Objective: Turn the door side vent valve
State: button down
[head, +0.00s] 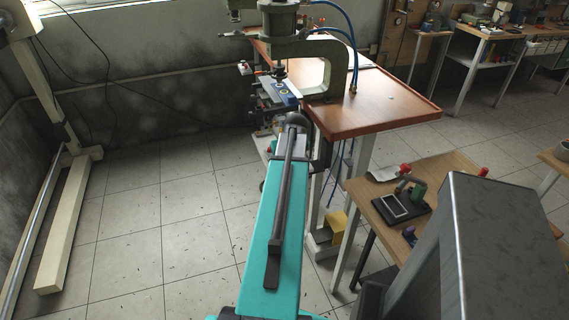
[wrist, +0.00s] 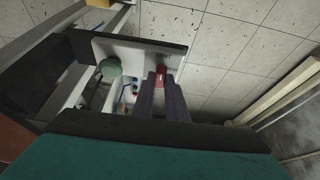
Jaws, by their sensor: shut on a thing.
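A small red part (wrist: 161,74), which looks like the valve's handle, shows in the wrist view beside a pale grey plate (wrist: 135,50). My gripper (wrist: 161,82) reaches up to the red part with its two dark fingers close together, shut on it. How far the fingers wrap it is hard to tell. A round green knob (wrist: 110,67) sits to the left of the fingers, apart from them. In the head view my arm reaches to the near-left side of the press table, and the arm hides the gripper's tips and the valve.
The press (head: 325,70) stands on a wooden table (head: 385,105), with blue hoses above. A smaller bench (head: 430,185) with a black fixture (head: 402,204) is at the right. A cream floor beam (head: 65,225) lies at the left. The tiled floor between is clear.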

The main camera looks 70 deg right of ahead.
jog(key=c, duration=1.8)
grip_release()
jog(key=shift+s+f, duration=0.1)
jog(key=shift+s, duration=0.05)
jog(key=shift+c, duration=0.2)
jog(key=shift+o, duration=0.4)
jog(key=shift+a+r, duration=0.1)
jog(key=shift+r, duration=0.15)
jog(key=b+v, duration=0.1)
jog(key=v, duration=1.2)
jog(key=shift+r, duration=0.25)
